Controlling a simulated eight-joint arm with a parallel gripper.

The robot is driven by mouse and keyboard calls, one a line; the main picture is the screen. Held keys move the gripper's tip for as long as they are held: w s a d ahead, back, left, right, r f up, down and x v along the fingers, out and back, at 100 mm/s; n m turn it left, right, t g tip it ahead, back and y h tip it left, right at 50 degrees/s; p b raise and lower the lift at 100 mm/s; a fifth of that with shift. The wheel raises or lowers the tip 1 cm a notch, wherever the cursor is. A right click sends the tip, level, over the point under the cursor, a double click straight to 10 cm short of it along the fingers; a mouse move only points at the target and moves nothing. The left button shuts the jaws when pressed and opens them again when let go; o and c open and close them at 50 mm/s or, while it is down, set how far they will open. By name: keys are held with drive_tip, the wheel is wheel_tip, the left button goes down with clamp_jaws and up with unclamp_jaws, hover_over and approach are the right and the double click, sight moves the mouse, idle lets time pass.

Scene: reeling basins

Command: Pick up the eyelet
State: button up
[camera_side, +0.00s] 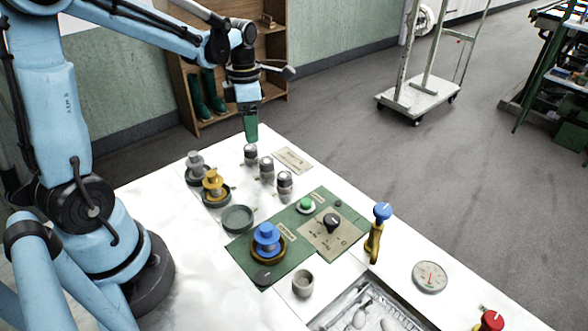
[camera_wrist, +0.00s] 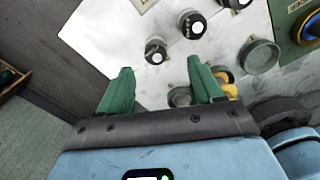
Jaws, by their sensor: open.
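I cannot tell for sure which thing is the eyelet. A row of three small dark cylinders with pale round tops stands on the white table: a far one (camera_side: 250,154), a middle one (camera_side: 266,169) and a near one (camera_side: 285,184). My gripper (camera_side: 251,138) points down just above the far cylinder in the side view. In the wrist view my gripper (camera_wrist: 160,66) has its green fingers spread apart with nothing between them. The far cylinder (camera_wrist: 155,50) shows just beyond the fingertips, and the middle one (camera_wrist: 192,24) farther on.
A grey spool-like piece (camera_side: 195,168) and a yellow one (camera_side: 213,187) stand left of the row. A shallow dish (camera_side: 238,219), a green panel (camera_side: 274,270) with a blue knob (camera_side: 267,238), and a blue-topped yellow valve (camera_side: 377,232) are nearer. A label plate (camera_side: 293,160) lies right of the row.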

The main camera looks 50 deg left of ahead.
sight(250, 147)
drive_tip(key=shift+a+f, duration=0.25)
drive_tip(key=shift+f, duration=0.9)
drive_tip(key=shift+a+f, duration=0.2)
drive_tip(key=shift+f, duration=1.7)
drive_tip(key=c, duration=1.1)
